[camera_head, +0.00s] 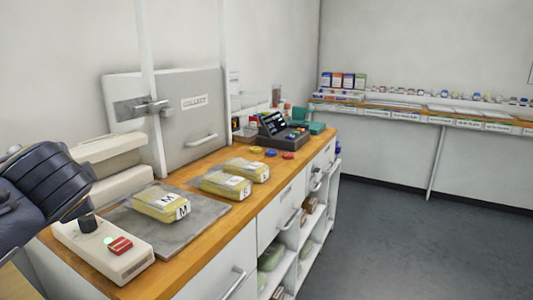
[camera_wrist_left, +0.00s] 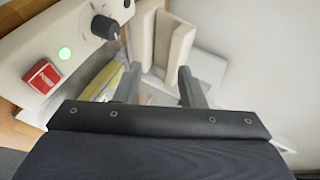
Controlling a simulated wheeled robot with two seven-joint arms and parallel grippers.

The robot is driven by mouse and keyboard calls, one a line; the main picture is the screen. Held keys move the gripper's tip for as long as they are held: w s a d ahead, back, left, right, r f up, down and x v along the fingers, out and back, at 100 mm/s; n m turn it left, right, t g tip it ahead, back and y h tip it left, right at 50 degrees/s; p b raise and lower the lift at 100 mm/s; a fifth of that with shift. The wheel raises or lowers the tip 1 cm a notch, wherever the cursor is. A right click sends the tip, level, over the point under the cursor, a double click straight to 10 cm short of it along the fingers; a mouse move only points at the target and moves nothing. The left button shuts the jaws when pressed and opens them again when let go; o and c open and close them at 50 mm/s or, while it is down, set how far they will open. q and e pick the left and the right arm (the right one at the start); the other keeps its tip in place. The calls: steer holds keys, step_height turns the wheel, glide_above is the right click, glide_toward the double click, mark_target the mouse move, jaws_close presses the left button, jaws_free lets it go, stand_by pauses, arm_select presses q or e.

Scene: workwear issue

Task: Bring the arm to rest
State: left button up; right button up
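My left arm enters at the left edge of the head view, above the near end of the counter. Its fingers do not show clearly there. In the left wrist view my left gripper (camera_wrist_left: 158,85) is open, with its two fingers apart and nothing between them. Beyond and below it are a yellow package (camera_wrist_left: 103,82) and a pale machine. A control box with a red button (camera_wrist_left: 43,77), a lit green light and a black knob (camera_wrist_left: 104,27) is close on the left. My right gripper is in neither view.
The wooden counter (camera_head: 197,250) carries a control box (camera_head: 128,262), a grey mat (camera_head: 195,232) with a yellow package marked M (camera_head: 160,203), more yellow packages (camera_head: 225,184) and a dark terminal (camera_head: 278,130). A grey panel marked COLLECT (camera_head: 190,120) stands behind. Open floor (camera_head: 400,220) lies right.

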arm_select(q)
steer(key=s+d+f+n+g+h, duration=0.25)
steer(key=s+d+f+h, duration=0.2)
steer(key=s+f, duration=0.4)
steer(key=s+d+f+n+g+h, duration=0.1)
steer(key=s+d+f+n+h, duration=0.3)
steer(key=f, duration=0.7)
steer(key=s+d+f+n+g+h, duration=0.2)
steer(key=s+d+f+n+h, duration=0.1)
steer(key=s+d+f, duration=0.45)
step_height(320, 180, down, 13)
steer(key=a+b, duration=0.1)
steer(key=b, duration=0.9)
step_height(320, 180, up, 29)
steer(key=p, duration=2.8)
steer(key=shift+s+a+r+n+p, duration=0.15)
steer(key=shift+s+r+n+p, duration=0.05)
steer(key=shift+s+n+p, duration=0.2)
